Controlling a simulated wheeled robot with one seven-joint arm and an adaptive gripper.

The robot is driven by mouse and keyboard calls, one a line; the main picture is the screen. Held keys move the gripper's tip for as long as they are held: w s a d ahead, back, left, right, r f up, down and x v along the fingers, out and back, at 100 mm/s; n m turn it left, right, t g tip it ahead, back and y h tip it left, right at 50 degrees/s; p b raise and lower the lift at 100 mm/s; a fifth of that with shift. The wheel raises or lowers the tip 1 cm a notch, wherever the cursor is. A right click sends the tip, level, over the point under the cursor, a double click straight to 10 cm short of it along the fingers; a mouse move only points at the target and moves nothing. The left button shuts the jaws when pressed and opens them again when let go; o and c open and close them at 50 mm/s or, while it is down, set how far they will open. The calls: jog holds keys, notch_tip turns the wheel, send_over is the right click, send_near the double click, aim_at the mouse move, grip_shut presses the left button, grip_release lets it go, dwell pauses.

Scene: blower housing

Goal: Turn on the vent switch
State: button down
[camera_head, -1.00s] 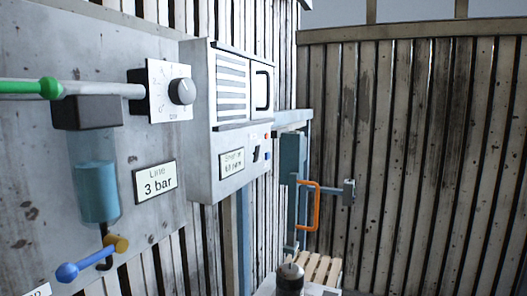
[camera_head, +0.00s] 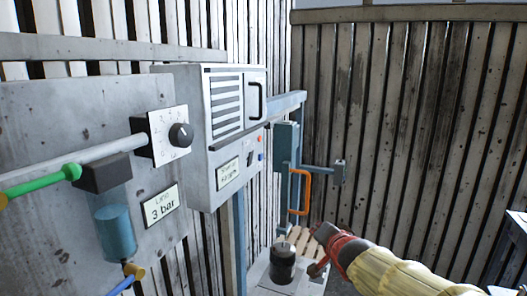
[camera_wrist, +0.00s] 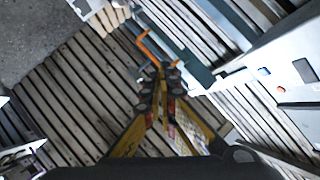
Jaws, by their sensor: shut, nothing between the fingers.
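A small black switch (camera_head: 250,158) sits on the lower front of a grey wall cabinet (camera_head: 222,182), beside a label plate (camera_head: 229,173) whose text is too blurred to read. I cannot make out the word vent or the switch's position. An orange and a blue button lie to its right. My gripper (camera_wrist: 161,75) is shut and empty in the wrist view, pointing across the slatted floor. The cabinet face (camera_wrist: 290,62) is at the right there, apart from the fingers. In the head view, my red and yellow arm end comes in from the lower right, below and right of the cabinet.
Left of the cabinet is a grey panel with a dial (camera_head: 180,136), a green lever (camera_head: 45,180) and a 3 bar plate (camera_head: 160,206). A blue frame with an orange handle (camera_head: 304,190) stands right of the cabinet. A dark cylinder (camera_head: 283,264) stands below.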

aim_at(250, 159)
jog(key=w+a+r+m+t+y, duration=0.1)
jog(key=a+r+m+t+y, duration=0.1)
jog(key=r, duration=0.6)
jog(key=w+a+r+m+t+y, duration=0.1)
jog(key=a+r+m+t+y, duration=0.1)
jog(key=a+r+m+y, duration=0.2)
notch_tip(250, 159, up, 4)
jog(key=shift+a+f+m+y, duration=0.1)
jog(key=shift+a+m+y, duration=0.3)
jog(key=shift+a, duration=0.75)
jog(key=shift+w, duration=0.15)
jog(key=s+a+x, duration=0.1)
jog(key=a+x, duration=0.1)
jog(key=x, duration=1)
jog(key=shift+w+a+r+p, duration=0.2)
jog(key=shift+w+a+p, duration=0.1)
jog(key=shift+a+p, duration=0.05)
jog(key=shift+r, duration=0.1)
